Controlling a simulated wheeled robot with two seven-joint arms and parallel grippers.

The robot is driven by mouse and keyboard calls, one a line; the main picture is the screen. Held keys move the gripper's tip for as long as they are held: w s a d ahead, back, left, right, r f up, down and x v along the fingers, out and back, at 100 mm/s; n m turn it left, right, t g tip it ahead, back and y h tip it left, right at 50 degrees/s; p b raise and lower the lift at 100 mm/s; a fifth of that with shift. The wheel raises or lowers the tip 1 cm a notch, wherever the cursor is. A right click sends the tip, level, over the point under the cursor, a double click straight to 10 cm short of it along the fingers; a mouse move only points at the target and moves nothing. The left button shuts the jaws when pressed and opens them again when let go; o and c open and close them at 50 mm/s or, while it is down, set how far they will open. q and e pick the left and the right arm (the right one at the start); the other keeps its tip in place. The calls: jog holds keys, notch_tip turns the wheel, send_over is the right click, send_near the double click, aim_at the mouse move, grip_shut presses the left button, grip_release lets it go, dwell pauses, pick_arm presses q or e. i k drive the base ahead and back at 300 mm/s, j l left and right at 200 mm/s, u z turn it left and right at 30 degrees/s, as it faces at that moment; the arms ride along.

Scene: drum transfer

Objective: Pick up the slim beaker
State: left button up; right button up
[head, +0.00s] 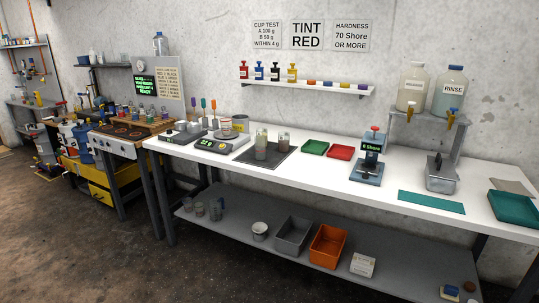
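Two clear vessels with greyish-brown contents stand on a dark mat (268,158) on the white bench. The left vessel (261,145) is taller and narrower and looks like a slim beaker. The right vessel (284,140) is shorter and stands a little behind it. Several small clear cups or beakers (215,211) stand on the lower shelf at the left; they are too small to tell their shapes well. Neither of my grippers is in view.
The white bench (310,174) holds a scale (213,144) on the left, green (315,147) and red (341,152) trays, and a Shore tester (369,158). Grey (293,233) and orange (328,246) bins sit on the lower shelf. Open floor (120,255) lies in front.

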aim_at(261, 140)
jog(key=i+j+u, duration=0.1)
jog(key=i, duration=0.5)
jog(key=i+j, duration=0.3)
jog(key=i, duration=0.25)
jog(key=i+j, duration=0.35)
jog(key=i, duration=0.15)
jog(key=i+j, duration=0.3)
jog(key=i, duration=0.25)
jog(key=i+j, duration=0.35)
jog(key=i, duration=0.15)
jog(key=u, duration=0.05)
